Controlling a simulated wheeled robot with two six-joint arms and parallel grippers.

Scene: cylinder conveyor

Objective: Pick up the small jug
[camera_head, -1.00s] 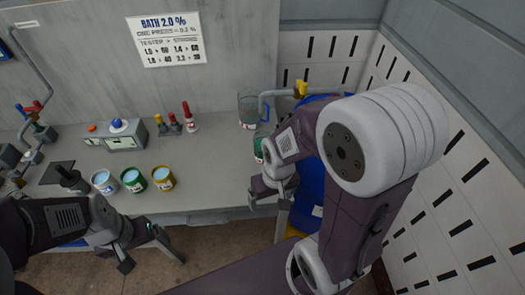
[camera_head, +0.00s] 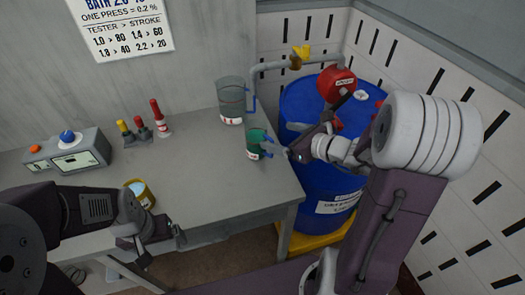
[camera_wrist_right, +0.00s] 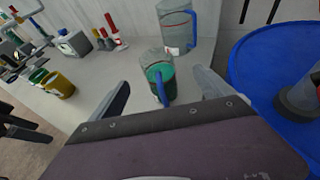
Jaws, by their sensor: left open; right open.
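The small jug (camera_head: 253,144) is clear with green liquid and a blue handle. It stands upright on the grey bench near the right edge. It also shows in the right wrist view (camera_wrist_right: 158,72), handle towards my gripper. My right gripper (camera_head: 276,150) is open at bench height, just right of the jug. In the right wrist view its fingers (camera_wrist_right: 163,92) are spread on either side of the handle, with the jug ahead between them. I cannot tell whether they touch it. My left gripper (camera_head: 163,248) is open and empty at the bench's front edge.
A larger clear jug (camera_head: 230,100) stands just behind the small one. A blue drum (camera_head: 319,196) with a red-capped fitting stands right of the bench. A tap pipe (camera_head: 275,66) runs above. A yellow can (camera_head: 145,199) is near my left arm. The bench middle is clear.

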